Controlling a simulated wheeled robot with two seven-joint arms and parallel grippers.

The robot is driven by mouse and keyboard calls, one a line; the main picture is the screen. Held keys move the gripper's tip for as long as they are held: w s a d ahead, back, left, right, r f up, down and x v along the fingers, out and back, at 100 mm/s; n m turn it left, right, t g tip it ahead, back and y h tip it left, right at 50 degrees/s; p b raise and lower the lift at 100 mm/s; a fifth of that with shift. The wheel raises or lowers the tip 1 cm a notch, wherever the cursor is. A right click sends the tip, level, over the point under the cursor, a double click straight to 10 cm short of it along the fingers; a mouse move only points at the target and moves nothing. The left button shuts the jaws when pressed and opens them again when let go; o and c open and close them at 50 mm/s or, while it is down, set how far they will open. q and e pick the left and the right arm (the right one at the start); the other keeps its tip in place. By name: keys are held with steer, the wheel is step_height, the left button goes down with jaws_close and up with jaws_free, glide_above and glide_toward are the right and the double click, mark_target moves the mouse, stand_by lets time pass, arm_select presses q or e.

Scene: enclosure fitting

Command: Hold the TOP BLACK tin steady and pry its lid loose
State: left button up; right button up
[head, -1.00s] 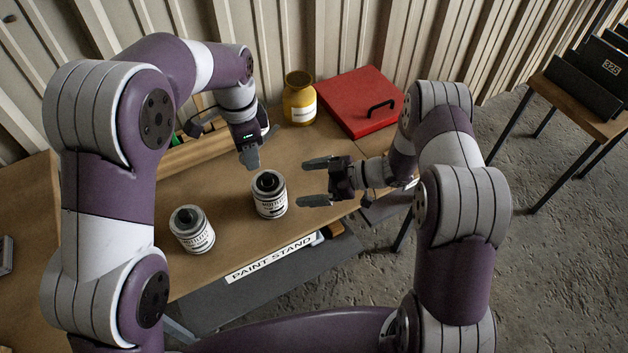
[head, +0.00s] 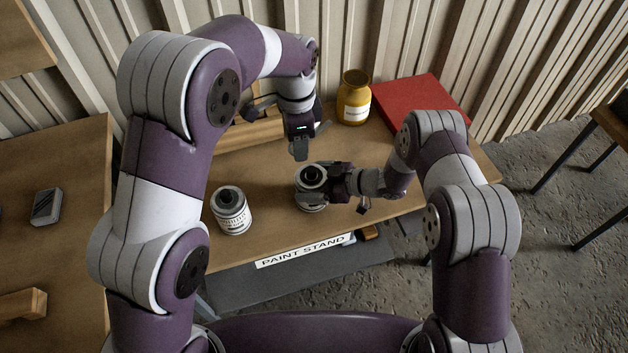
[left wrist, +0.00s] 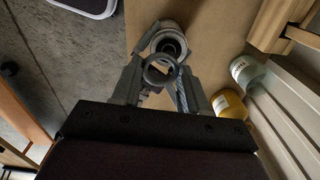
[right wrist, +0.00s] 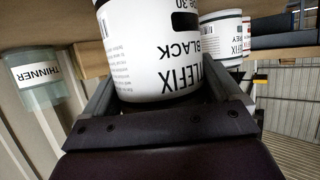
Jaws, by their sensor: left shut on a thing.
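The black tin (head: 311,205) is a white can with a dark lid, upright on the bench; its label reads BLACK in the right wrist view (right wrist: 160,55). My right gripper (head: 318,182) is at the tin, its open fingers on either side of the body; I cannot see contact. My left gripper (head: 299,154) is above and slightly behind the tin, pointing down. In the left wrist view, it is shut on a dark ring-shaped tool (left wrist: 161,72), which partly covers the tin (left wrist: 170,38) beyond. The tool's lower end is hidden, and the lid appears seated.
A second tin, labelled GREY (head: 231,212), stands to the left. A yellow jar (head: 353,100), red case (head: 415,105) and wooden box (head: 245,132) stand behind. A THINNER bottle (right wrist: 38,80) shows in the right wrist view. The PAINT STAND sign (head: 305,250) marks the front edge.

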steer(key=c, duration=0.5)
arm_select(q)
steer(key=shift+r, duration=0.1)
